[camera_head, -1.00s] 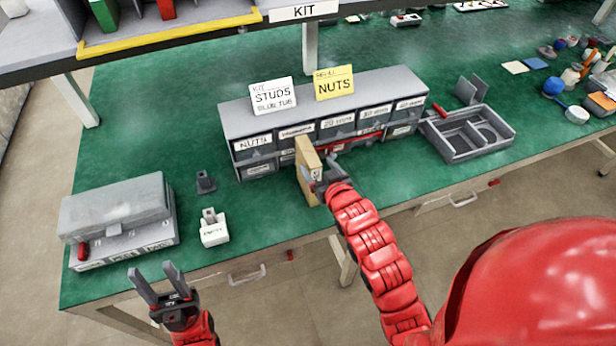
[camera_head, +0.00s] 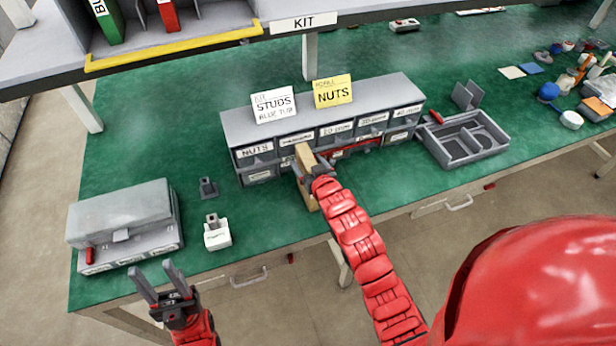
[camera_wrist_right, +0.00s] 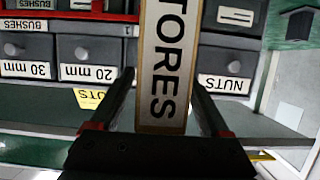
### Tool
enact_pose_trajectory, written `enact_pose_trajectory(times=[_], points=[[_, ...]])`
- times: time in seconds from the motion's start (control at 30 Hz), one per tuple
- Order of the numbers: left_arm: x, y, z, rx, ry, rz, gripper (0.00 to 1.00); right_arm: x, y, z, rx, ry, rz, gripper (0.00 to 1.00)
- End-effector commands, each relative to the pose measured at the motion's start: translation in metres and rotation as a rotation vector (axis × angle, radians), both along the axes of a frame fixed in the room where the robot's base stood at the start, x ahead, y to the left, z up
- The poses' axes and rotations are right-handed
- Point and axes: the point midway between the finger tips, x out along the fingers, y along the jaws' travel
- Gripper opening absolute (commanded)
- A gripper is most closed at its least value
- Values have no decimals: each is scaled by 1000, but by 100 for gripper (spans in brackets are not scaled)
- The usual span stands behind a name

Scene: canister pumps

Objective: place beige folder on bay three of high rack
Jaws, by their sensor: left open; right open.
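The beige folder (camera_head: 305,157) stands upright on the green bench, against the front of the grey drawer cabinet. My right gripper (camera_head: 316,178) is at the folder's front and hides part of it. In the right wrist view the folder's spine, lettered "TORES" as far as it shows (camera_wrist_right: 164,60), lies between the two fingers of my open right gripper (camera_wrist_right: 160,80), with gaps visible beside it. My left gripper (camera_head: 158,278) is open and empty near the bench's front left edge. The high rack (camera_head: 180,48) is at the upper left, partly cut off, with a yellow front bar.
A green folder (camera_head: 107,22) and a red folder (camera_head: 168,15) stand in the rack between dividers. The drawer cabinet (camera_head: 350,98) carries two cards. A grey tray (camera_head: 440,150) is right of it; a grey box (camera_head: 120,215) is at the left.

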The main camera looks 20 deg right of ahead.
Motion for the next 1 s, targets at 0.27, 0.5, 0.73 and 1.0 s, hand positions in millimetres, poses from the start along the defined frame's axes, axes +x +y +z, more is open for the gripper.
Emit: enact_pose_trajectory(times=[0.27,0.5,0.73,1.0], points=[[0,0,0,0,0,0,50,0,0,0,0,-1,0,51],[0,0,0,0,0,0,50,0,0,1,0,-1,0,8],[0,0,0,0,0,0,50,0,0,1,0,-2,0,0],[0,0,0,0,0,0,50,0,0,1,0,-2,0,0]])
